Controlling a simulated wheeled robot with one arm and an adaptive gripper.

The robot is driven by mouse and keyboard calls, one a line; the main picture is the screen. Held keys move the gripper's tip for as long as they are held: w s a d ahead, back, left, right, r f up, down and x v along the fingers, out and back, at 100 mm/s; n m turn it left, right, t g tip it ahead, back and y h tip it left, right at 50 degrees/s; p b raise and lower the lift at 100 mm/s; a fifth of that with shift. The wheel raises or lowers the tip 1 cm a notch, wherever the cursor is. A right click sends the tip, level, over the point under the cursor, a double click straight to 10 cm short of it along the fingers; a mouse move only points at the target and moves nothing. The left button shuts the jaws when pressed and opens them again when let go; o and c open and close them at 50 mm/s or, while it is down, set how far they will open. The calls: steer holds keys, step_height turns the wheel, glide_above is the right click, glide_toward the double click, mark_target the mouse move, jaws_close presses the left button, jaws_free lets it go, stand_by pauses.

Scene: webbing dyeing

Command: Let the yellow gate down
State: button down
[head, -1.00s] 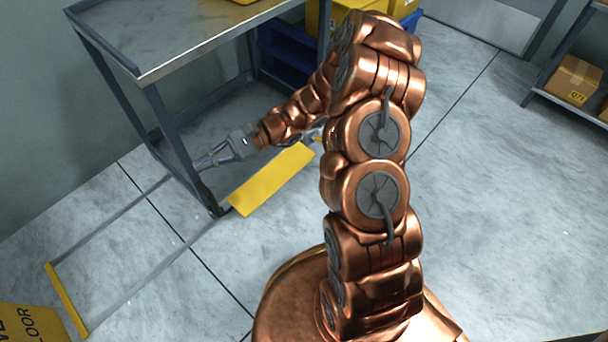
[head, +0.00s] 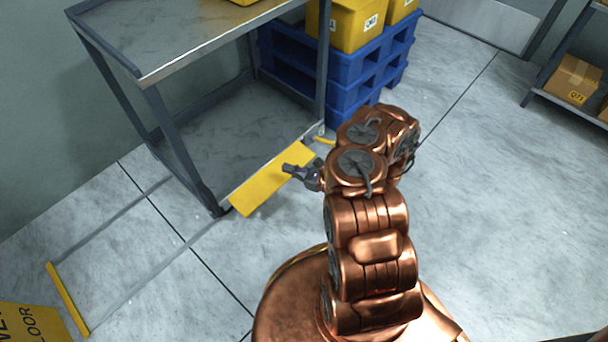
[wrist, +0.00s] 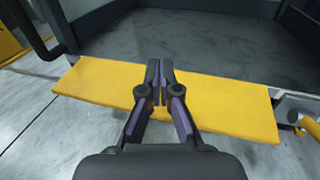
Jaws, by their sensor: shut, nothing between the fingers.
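The yellow gate (head: 265,185) is a flat panel along the low front edge of the grey metal rack (head: 160,112). In the wrist view the gate (wrist: 225,104) spans most of the width, in front of the rack's dark lower deck (wrist: 200,45). I cannot tell its exact tilt. My gripper (head: 286,168) is shut and empty, over the right half of the gate in the head view. In the wrist view its fingertips (wrist: 160,66) cover the gate's middle; contact is unclear. A small yellow handle (head: 325,141) sits by the gate's right end and also shows in the wrist view (wrist: 308,122).
Blue pallets (head: 345,68) with yellow bins (head: 345,25) on top stand right of the rack. A yellow floor sign (head: 30,325) is at lower left, near a yellow floor strip (head: 67,298). A shelf with a cardboard box (head: 573,78) is far right. The floor on the right is clear.

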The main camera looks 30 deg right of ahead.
steer(key=s+d+f+m+h, duration=0.3)
steer(key=s+d+f+h, duration=0.2)
steer(key=s+d+f, duration=0.5)
steer(key=w+a+b, duration=0.3)
steer(key=w+b, duration=0.1)
steer(key=w, duration=0.7)
steer(key=shift+a+r, duration=0.3)
steer(key=shift+a, duration=0.05)
step_height(320, 180, up, 2)
steer(key=shift+s+r+g+h+p, duration=0.1)
steer(key=shift+r+g+h+p, duration=0.1)
steer(key=shift+g+p, duration=0.35)
steer(key=shift+r+g+h+p, duration=0.1)
steer(key=shift+g+h+p, duration=0.1)
steer(key=shift+g+p, duration=0.3)
steer(key=shift+f, duration=0.25)
